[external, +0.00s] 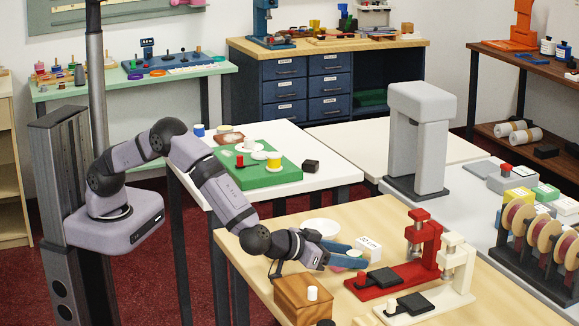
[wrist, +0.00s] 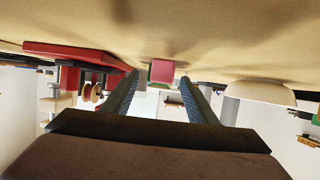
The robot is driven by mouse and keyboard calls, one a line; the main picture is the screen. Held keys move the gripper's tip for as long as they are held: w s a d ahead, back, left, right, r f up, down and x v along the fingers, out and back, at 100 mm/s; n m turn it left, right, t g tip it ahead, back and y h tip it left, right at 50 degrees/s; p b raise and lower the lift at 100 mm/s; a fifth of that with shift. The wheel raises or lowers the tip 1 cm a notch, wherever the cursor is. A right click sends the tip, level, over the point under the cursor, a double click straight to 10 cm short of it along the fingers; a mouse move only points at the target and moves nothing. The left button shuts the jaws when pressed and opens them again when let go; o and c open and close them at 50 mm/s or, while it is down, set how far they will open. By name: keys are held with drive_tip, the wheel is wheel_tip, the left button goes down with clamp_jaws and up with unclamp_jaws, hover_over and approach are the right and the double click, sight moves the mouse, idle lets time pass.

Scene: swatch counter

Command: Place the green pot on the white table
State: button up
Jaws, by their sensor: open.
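My gripper (external: 345,255) is low over the wooden table, its blue fingers spread open. A small pot with a pink top and a bit of green (external: 355,253) shows at the fingertips, partly hidden by them. In the wrist view, which looks upside down, a pink block-like shape with a green edge (wrist: 162,70) lies ahead between the open fingers (wrist: 160,78). I cannot tell whether the fingers touch it. A white table (external: 330,174) stands behind, bearing a green board. Another white tabletop (external: 400,146) adjoins it to the right.
A white bowl (external: 321,227) and a white labelled box (external: 368,247) are close to my gripper. A red press (external: 425,240) and a cream press (external: 455,272) stand to the right. A wooden box (external: 300,303) is in front.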

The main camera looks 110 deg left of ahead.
drive_tip(key=c, duration=1.3)
drive_tip(key=shift+o, duration=0.2)
drive_tip(key=shift+r, duration=0.15)
wheel_tip(320, 180, up, 10)
drive_tip(key=shift+p, duration=0.45)
drive_tip(key=s+d+r+n+g+y+p, duration=0.1)
drive_tip(key=s+d+p, duration=0.2)
drive_tip(key=s+p, duration=0.55)
drive_tip(key=s+d+r+p, duration=0.1)
drive_tip(key=s+d+p, duration=0.2)
drive_tip(key=s+p, duration=0.5)
drive_tip(key=s+a+r+p, duration=0.2)
drive_tip(key=s+r+p, duration=0.6)
drive_tip(key=s+p, duration=0.45)
drive_tip(key=shift+n+g, duration=0.3)
drive_tip(key=shift+n, duration=0.1)
wheel_tip(320, 180, down, 5)
drive_tip(key=b, duration=0.4)
drive_tip(key=shift+r, duration=0.1)
